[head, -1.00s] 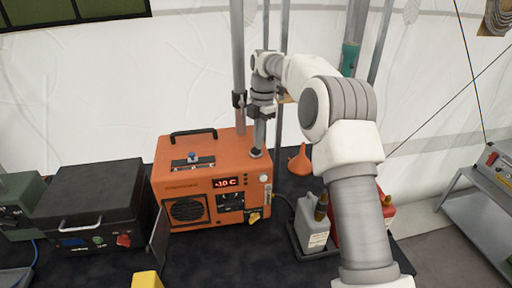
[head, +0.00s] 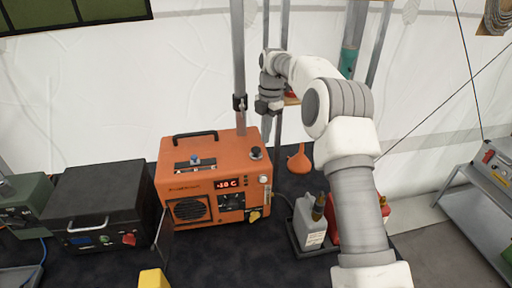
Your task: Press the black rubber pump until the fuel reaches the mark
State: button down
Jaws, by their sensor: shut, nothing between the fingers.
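The black rubber pump (head: 256,153) is a small dark dome on the right end of the heater's top. It is uncovered, with nothing touching it. My gripper (head: 268,108) is shut and empty, above and slightly right of the pump, with a clear gap between them. A narrow upright strip (head: 266,196), perhaps the fuel gauge, is at the front panel's right edge. The fuel level and mark are too small to tell.
A black case (head: 95,200) stands left of the heater. An orange funnel (head: 299,159), a grey jug (head: 309,222) and a red container (head: 333,215) are to the right, the last partly behind my arm. Tent poles (head: 239,70) rise behind the heater.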

notch_tip(320, 180, up, 11)
jog(key=p, duration=0.1)
jog(key=shift+w+d+r+p, duration=0.15)
jog(key=shift+w+d+p, duration=0.2)
jog(key=shift+d+p, duration=0.05)
